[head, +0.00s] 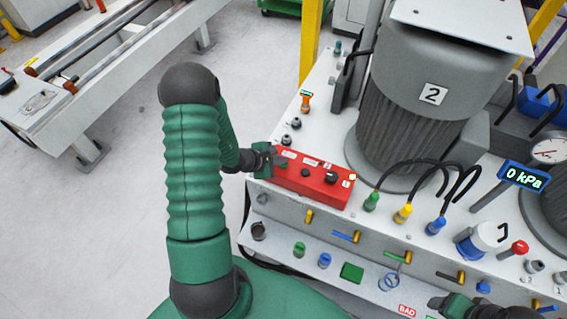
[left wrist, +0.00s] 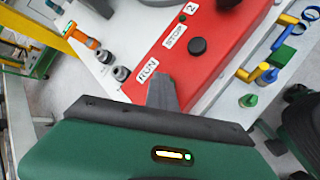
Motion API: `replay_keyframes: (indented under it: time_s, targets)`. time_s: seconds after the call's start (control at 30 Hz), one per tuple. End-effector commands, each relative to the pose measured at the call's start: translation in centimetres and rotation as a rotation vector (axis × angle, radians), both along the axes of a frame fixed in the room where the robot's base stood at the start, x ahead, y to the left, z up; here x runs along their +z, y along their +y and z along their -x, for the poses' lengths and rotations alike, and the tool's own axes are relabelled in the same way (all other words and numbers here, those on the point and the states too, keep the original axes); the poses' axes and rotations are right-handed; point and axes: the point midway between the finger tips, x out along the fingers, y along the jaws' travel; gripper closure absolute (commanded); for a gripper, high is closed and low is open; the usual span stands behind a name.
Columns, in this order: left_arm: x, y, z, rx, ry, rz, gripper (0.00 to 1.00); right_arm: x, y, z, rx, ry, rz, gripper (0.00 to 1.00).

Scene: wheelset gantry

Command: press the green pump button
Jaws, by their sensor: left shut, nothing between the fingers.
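A red control box (head: 318,183) lies on the bench in front of the motor marked 2. In the left wrist view the red box (left wrist: 235,40) shows a RUN label (left wrist: 147,72), a STOP label (left wrist: 174,35) and a black button (left wrist: 198,46). My left gripper (head: 270,160) is shut and empty at the box's left end. In the left wrist view its fingertips (left wrist: 162,88) are beside the RUN label and cover the spot there. No green button shows clearly; it may be hidden behind the fingers. I cannot tell whether they touch. My right gripper (head: 452,304) is at the bottom right, partly cut off.
The grey motor (head: 430,90) stands behind the box. A display (head: 523,176) reads 0 kPa. Green, yellow and blue hose plugs (head: 403,213) are right of the box. Small valves (head: 345,237) line the bench front. Open floor (head: 90,215) lies at left.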

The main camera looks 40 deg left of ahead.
Motion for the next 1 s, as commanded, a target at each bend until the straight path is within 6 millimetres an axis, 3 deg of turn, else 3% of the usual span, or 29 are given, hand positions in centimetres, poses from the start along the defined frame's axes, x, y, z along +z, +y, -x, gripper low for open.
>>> replay_keyframes:
  time_s: [0.37,0.73,1.0]
  targets:
    - [1.7,0.0,0.1,0.000,0.001,0.000,1.00,0.8,0.0,0.0,0.000,0.000,0.000,0.30]
    - [2.0,0.0,0.0,0.000,0.000,0.000,1.00,0.9,0.0,0.0,0.000,0.000,0.000,0.30]
    - [4.7,0.0,0.0,-0.001,0.000,-0.001,1.00,2.5,0.0,0.0,0.000,0.000,0.000,0.30]
